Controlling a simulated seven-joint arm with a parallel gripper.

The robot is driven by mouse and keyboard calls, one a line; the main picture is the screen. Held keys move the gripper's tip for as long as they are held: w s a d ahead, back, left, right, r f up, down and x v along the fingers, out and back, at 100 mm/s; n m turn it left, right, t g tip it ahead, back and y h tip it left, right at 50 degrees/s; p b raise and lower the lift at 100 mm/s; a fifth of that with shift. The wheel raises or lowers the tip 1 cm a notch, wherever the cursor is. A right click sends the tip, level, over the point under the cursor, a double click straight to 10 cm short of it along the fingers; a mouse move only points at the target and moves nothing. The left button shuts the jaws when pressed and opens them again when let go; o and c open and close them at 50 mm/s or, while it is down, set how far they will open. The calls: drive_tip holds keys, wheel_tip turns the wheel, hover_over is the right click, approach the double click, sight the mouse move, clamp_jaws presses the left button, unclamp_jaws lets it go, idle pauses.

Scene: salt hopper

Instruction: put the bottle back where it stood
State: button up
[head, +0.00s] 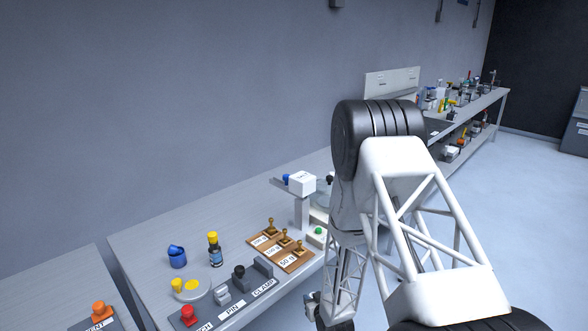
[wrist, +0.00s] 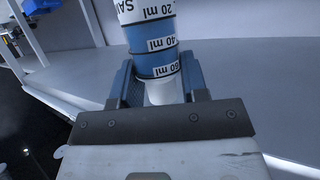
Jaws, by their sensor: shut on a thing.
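In the wrist view my gripper (wrist: 157,78) is shut on a blue and white bottle (wrist: 151,42). The bottle has bands marked 20 ml, 40 ml and 60 ml and part of a label starting "SA", all upside down in this view. A white section shows between the fingers, and the bottle's far end is cut off by the top edge. In the head view I cannot make out the held bottle; my arm covers much of the right side. A small dark bottle with a yellow cap (head: 215,250) stands upright on the bench there.
The grey bench (head: 150,232) holds a blue cup (head: 177,256), a yellow-topped dish (head: 192,287), a wooden tray (head: 298,264) with brass weights, and a control strip with a red knob (head: 188,314). A white-boxed device (head: 301,183) stands behind. The bench's back left is clear.

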drive_tip(key=w+d+f+m+h, duration=0.3)
drive_tip(key=w+d+f+h, duration=0.1)
drive_tip(key=d+f, duration=0.5)
drive_tip(key=shift+w+d+f+m+t, duration=0.4)
drive_tip(key=shift+w+d, duration=0.45)
drive_tip(key=shift+d, duration=0.3)
idle(1.5)
